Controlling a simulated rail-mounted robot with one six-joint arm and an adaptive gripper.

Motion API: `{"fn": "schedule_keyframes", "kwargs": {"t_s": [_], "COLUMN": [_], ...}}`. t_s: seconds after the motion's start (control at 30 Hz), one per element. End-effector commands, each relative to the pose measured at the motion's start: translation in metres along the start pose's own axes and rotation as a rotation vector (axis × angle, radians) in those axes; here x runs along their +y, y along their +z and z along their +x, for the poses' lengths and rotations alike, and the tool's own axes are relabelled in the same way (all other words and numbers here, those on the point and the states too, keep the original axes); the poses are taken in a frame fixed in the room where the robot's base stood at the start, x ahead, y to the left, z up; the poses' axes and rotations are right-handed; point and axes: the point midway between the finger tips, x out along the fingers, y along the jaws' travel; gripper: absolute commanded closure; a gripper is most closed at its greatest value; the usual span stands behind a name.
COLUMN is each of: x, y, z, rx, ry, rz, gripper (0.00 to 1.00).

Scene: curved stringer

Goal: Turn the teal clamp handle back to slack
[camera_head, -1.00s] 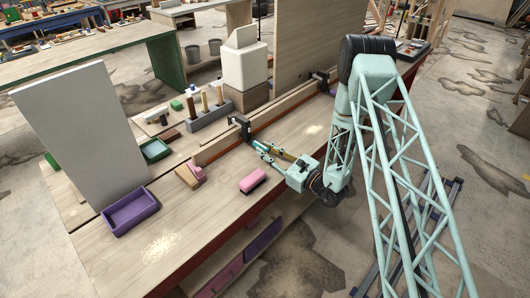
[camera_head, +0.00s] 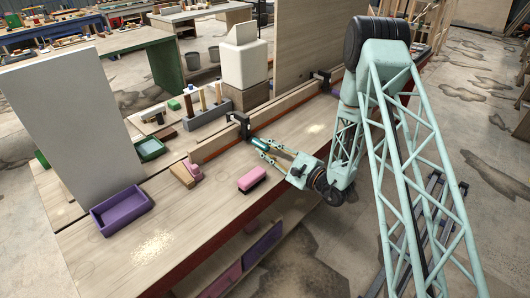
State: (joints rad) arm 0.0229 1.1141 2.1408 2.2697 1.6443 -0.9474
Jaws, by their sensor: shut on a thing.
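A dark clamp (camera_head: 241,122) stands on the bench against the long curved wooden strip (camera_head: 216,142). Its teal handle (camera_head: 260,144) sticks out toward my arm. My gripper (camera_head: 262,147) reaches in from the right, low over the bench. Its fingers lie around the handle and are shut on it. The fingertips partly cover the handle, and the contact is small in this view. A second dark clamp (camera_head: 322,78) sits farther back along the strip.
A pink block (camera_head: 252,179) lies on the bench just in front of my gripper. A purple tray (camera_head: 122,210), a wooden block with a pink piece (camera_head: 187,173) and a tall grey panel (camera_head: 72,133) stand to the left. The front bench top is mostly clear.

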Motion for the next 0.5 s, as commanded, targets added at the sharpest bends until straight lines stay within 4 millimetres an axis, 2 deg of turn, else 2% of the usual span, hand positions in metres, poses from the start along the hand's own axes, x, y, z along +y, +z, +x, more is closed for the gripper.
{"fn": "schedule_keyframes", "kwargs": {"t_s": [0.2,0.5], "x": [0.0017,0.0008], "y": [-0.0013,-0.0004], "z": [-0.0003,-0.0004], "rx": [0.001,0.001], "ry": [0.001,0.001], "rz": [-0.082,-0.117], "gripper": [0.94,0.94]}}
